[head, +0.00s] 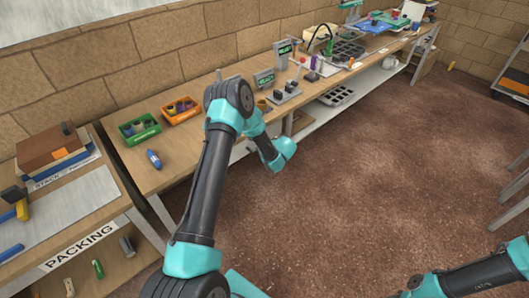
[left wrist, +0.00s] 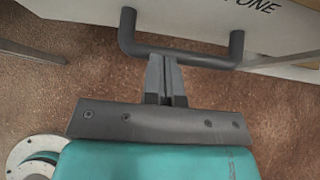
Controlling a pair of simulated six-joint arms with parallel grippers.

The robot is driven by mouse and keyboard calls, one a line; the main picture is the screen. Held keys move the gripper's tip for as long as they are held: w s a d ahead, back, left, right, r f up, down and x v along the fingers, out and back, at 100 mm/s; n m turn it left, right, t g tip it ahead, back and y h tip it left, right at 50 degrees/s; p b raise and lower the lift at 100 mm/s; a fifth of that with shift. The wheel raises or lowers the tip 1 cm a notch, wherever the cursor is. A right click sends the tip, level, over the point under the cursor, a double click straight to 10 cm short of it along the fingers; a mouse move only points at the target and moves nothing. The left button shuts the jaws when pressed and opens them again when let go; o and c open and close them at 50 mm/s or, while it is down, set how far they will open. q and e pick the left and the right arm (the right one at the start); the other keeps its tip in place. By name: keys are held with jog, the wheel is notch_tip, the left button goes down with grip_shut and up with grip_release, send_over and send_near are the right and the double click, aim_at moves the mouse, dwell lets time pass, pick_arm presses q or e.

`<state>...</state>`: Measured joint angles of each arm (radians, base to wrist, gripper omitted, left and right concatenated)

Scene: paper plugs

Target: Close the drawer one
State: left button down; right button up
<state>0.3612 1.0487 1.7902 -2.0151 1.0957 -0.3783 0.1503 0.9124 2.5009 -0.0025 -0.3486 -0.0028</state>
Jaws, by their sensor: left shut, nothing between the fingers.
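In the left wrist view, a white drawer front with black lettering ending in "ONE" (left wrist: 258,5) fills the top edge. Its dark grey bar handle (left wrist: 185,55) sticks out toward my left gripper (left wrist: 164,60). That gripper is shut and empty, its fingertips at the handle's bar; I cannot tell whether they touch it. How far the drawer stands out is not clear. In the head view my left arm reaches over the bench's front edge, and the drawer and fingertips are hidden. Of my right arm only a part shows at the lower right; its gripper is out of view.
The long wooden bench (head: 145,178) holds a green bin (head: 139,129), an orange bin (head: 181,110) and a blue object (head: 153,159). A packing table (head: 75,213) stands at the left. A dark cart (head: 514,80) stands far right. The brown floor (head: 370,160) is mostly clear.

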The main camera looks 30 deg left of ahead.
pick_arm(q)
jog(key=shift+w+a+r, duration=0.1)
jog(key=shift+a, duration=0.2)
jog(key=d+f+v, duration=0.1)
jog(key=f+v, duration=0.1)
jog(key=v, duration=1.2)
jog(key=shift+d, duration=0.25)
